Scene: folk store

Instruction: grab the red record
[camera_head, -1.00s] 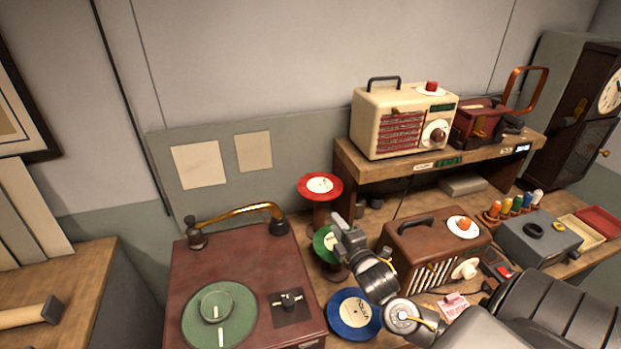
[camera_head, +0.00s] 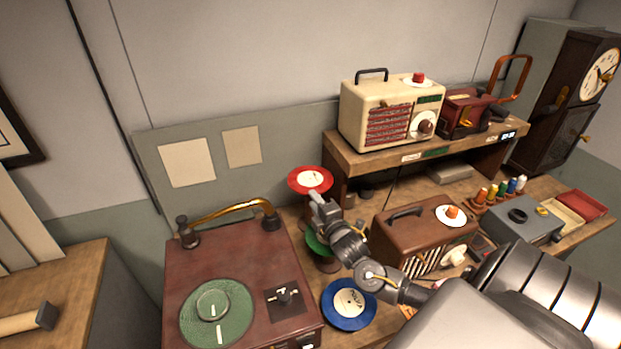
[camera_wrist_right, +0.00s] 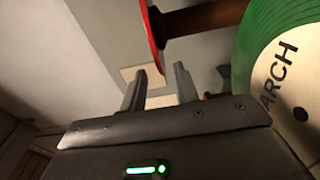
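In the right wrist view the red record (camera_wrist_right: 152,38) shows edge-on, just beyond the fingertips. My right gripper (camera_head: 317,198) is just in front of and below the record's near edge. In the wrist view my right gripper (camera_wrist_right: 158,78) has its two fingers apart with nothing between them. I cannot tell whether a finger touches the record. My left gripper is not in view.
A green record (camera_head: 316,243) sits low on the stand, partly hidden by my right gripper, and looms large in the wrist view (camera_wrist_right: 285,50). A blue record (camera_head: 334,312) lies in front. The turntable (camera_head: 235,262) is left and a brown radio (camera_head: 425,232) right. A shelf (camera_head: 375,160) stands behind.

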